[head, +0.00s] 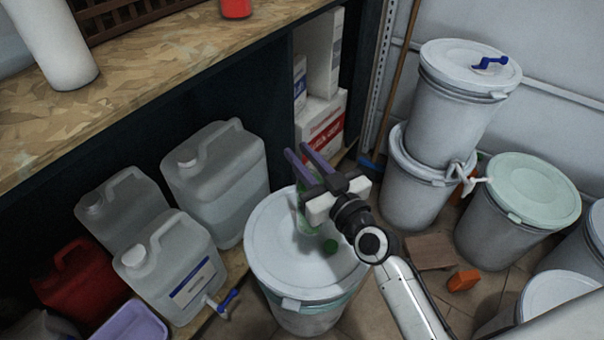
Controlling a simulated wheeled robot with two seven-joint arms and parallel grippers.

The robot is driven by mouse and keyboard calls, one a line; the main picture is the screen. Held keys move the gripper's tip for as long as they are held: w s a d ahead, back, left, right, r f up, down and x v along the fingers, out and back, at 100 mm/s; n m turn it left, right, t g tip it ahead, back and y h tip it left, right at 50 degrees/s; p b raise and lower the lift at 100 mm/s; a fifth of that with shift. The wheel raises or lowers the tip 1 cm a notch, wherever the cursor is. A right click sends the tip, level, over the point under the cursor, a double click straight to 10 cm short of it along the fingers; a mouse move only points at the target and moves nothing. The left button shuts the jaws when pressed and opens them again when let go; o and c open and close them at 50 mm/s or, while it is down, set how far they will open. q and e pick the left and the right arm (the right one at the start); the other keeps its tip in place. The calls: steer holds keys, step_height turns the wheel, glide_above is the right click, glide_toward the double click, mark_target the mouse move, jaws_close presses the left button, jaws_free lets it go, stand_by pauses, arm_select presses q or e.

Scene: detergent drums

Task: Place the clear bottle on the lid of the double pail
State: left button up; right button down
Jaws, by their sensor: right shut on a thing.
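The double pail is two stacked white pails at the right; the upper one (452,110) has a white lid (455,60) with a blue tap-like piece (490,63) on it. My right gripper (302,158) is over the lid of a separate front pail, left of and nearer than the stack. It is shut on the clear, green-tinted bottle (306,219), which is partly hidden by the gripper. Whether the bottle touches the front lid I cannot tell. A small round green piece shows below it (330,245). My left gripper is not in view.
The front pail's white lid (275,250) is mostly bare. Several translucent jugs (215,180) stand at the left under a wooden worktop (150,75). A green-lidded pail (530,190) stands right of the stack. An orange item (463,281) lies on the floor.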

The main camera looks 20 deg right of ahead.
step_height(320, 180, down, 3)
steer(key=shift+b, duration=1.2)
steer(key=c, duration=1.6)
jaws_free()
steer(key=shift+f, duration=0.1)
steer(key=shift+o, duration=0.2)
steer(key=v, duration=1.2)
